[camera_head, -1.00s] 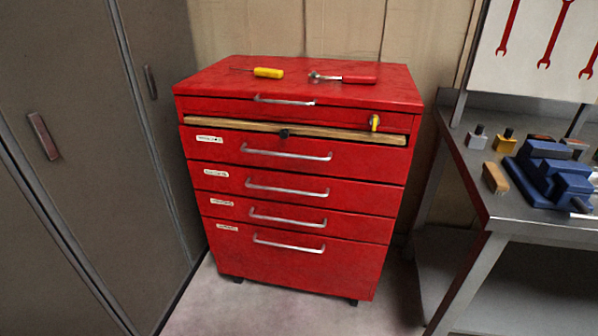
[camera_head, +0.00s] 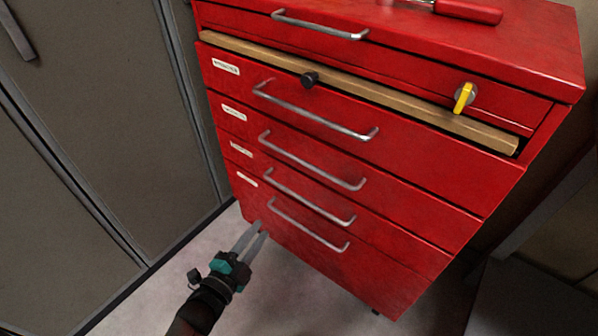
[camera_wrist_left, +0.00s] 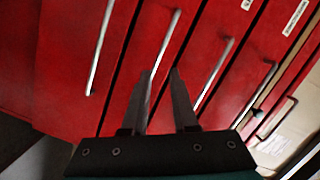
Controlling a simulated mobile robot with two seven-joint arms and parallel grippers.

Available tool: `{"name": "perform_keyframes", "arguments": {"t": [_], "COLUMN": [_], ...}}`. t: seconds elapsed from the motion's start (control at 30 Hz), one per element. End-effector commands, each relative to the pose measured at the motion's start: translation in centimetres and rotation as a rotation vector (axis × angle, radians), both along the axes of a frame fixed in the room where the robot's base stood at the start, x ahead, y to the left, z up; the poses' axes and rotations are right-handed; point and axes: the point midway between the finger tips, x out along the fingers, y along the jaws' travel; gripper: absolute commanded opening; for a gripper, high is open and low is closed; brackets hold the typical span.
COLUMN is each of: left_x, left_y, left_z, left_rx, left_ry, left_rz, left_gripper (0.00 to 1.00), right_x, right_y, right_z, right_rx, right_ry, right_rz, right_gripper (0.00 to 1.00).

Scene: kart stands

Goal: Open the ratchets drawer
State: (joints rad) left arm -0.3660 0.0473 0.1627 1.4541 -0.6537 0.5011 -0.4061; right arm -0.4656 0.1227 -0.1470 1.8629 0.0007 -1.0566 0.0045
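A red tool cabinet (camera_head: 400,235) has stacked drawers with metal handles and small white labels, too blurred to read for certain. Below the wooden strip are the upper handle (camera_head: 315,112), second handle (camera_head: 310,162), third handle (camera_head: 308,198) and bottom handle (camera_head: 308,226). These drawers look shut. I cannot tell which is the ratchets drawer. My left gripper (camera_head: 263,228) is open and empty at the cabinet's lower left front. In the left wrist view its fingers (camera_wrist_left: 161,71) point at the drawer fronts, with a handle (camera_wrist_left: 168,50) showing between them; contact is unclear.
A wooden strip (camera_head: 360,92) with a black knob (camera_head: 309,79) spans above the drawers. A yellow key-like latch (camera_head: 464,96) is at right. A red-handled tool (camera_head: 468,11) lies on top. Grey lockers (camera_head: 90,110) stand at left. Bare floor (camera_head: 290,290) lies in front.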

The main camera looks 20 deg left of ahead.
Motion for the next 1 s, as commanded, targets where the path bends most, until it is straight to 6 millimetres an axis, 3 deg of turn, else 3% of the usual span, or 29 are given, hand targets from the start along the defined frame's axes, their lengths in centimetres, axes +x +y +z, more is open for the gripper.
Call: {"name": "perform_keyframes", "arguments": {"t": [0.1,0.3,0.57,1.0], "left_x": [0.4,0.0,0.3,7.9], "left_y": [-0.3,-1.1,-1.7,-4.4], "left_z": [3.5,7.6,9.3,10.8], "left_rx": [0.149,0.34,0.415,0.412], "left_ry": [-0.162,-0.337,-0.399,-0.398], "left_rz": [-0.065,-0.138,-0.165,-0.164], "left_gripper": [0.27,0.27,0.27,0.27], "right_x": [0.4,0.2,-0.1,-0.2], "right_y": [0.5,0.7,0.8,0.9], "right_z": [2.5,6.2,7.9,10.3], "right_rx": [0.011,0.018,0.022,0.033], "right_ry": [-0.025,-0.046,-0.055,-0.106], "right_rz": [-0.002,-0.005,-0.007,-0.003], "right_gripper": [0.5,0.5,0.5,0.5]}}
